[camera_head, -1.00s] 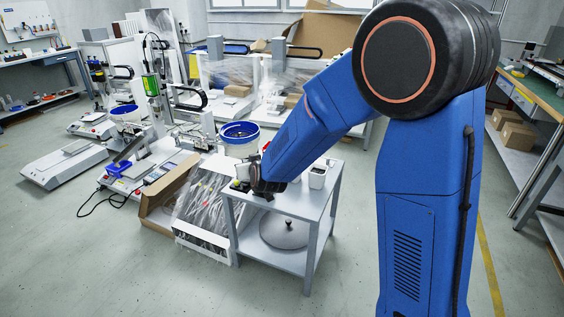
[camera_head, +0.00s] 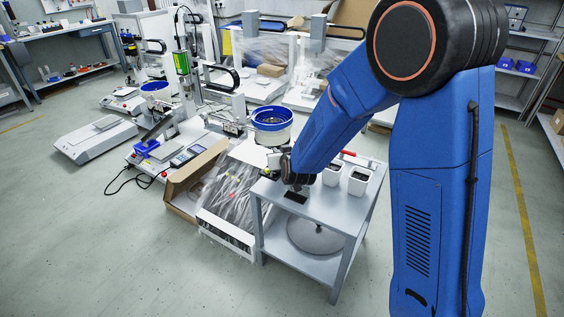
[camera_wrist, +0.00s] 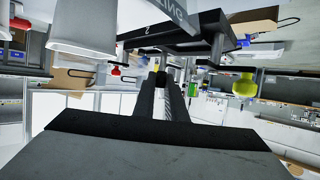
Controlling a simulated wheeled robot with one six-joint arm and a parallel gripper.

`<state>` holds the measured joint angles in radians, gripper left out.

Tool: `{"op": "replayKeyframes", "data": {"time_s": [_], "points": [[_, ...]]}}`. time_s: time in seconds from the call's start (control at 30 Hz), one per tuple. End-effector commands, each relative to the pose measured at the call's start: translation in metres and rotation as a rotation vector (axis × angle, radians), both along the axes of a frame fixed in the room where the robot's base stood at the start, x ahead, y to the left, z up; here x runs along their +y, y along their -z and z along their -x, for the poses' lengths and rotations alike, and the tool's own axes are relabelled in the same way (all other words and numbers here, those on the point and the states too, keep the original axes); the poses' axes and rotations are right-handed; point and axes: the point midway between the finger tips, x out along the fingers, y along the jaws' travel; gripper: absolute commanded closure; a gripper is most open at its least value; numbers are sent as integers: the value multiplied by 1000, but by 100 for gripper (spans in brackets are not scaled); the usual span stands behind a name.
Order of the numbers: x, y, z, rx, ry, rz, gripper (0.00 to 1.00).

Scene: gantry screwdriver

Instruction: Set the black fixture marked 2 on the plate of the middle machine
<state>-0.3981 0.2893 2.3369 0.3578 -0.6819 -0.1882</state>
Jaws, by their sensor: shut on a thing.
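The black fixture (camera_wrist: 190,42), a flat dark plate with a light "2" on it, shows upside down at the top of the wrist view. My gripper (camera_wrist: 164,82) reaches toward it and is shut on it; the exact contact is hard to see. In the head view my gripper (camera_head: 284,168) is over the near-left part of the grey cart, and the arm hides most of what it holds. Several machines stand at the left, one with a green screwdriver (camera_head: 181,63); I cannot tell for sure which is the middle one.
The grey cart (camera_head: 325,203) carries white cups (camera_head: 359,181) and a small dark flat piece (camera_head: 296,197). A blue-rimmed bowl (camera_head: 272,118) stands behind it. An open cardboard box (camera_head: 190,185) and plastic-wrapped goods (camera_head: 232,195) lie left of the cart.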

Motion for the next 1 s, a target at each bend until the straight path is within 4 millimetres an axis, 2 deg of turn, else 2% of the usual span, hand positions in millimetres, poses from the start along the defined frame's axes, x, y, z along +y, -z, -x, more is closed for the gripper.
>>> {"op": "replayKeyframes", "data": {"time_s": [0.17,0.4,0.5,0.87,0.9,0.97,1.0], "points": [[0,7,0,-3,0,0,100],[0,35,0,-1,0,0,100],[0,41,0,-3,-1,0,100],[0,44,-1,-3,0,0,100],[0,45,0,-1,0,1,86],[0,45,0,-1,0,0,72],[0,45,0,-1,0,0,70]]}}
